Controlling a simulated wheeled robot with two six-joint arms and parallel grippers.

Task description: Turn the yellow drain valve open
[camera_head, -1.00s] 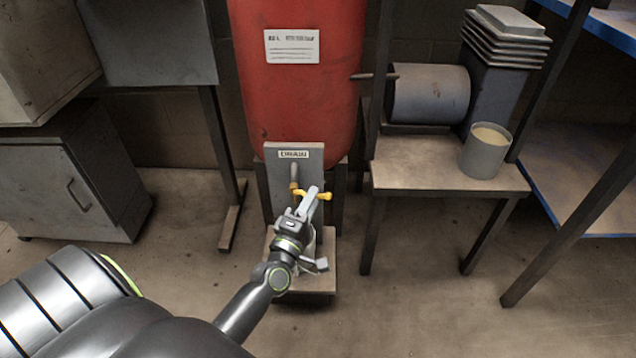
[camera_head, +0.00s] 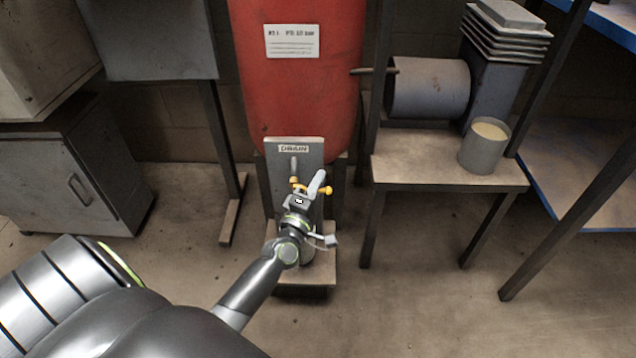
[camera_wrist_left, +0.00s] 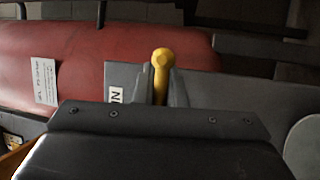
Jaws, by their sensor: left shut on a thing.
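The yellow drain valve (camera_head: 326,190) is at the front of a grey plate (camera_head: 309,153) with a drain label, below the red tank (camera_head: 300,75). A short grey pipe (camera_head: 293,164) shows above the valve. My left gripper (camera_head: 317,184) is at the valve and shut on its yellow handle. In the left wrist view the round yellow knob end of the handle (camera_wrist_left: 162,58) stands up between the gripper's two fingers (camera_wrist_left: 161,86). The rest of the valve is hidden behind the gripper. My right gripper is not in view.
A low stand (camera_head: 322,270) is under the valve. To the right, a small table (camera_head: 420,160) holds a grey cylinder (camera_head: 430,90) and an open can (camera_head: 484,148). A grey cabinet (camera_head: 60,180) stands at the left. The floor between is clear.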

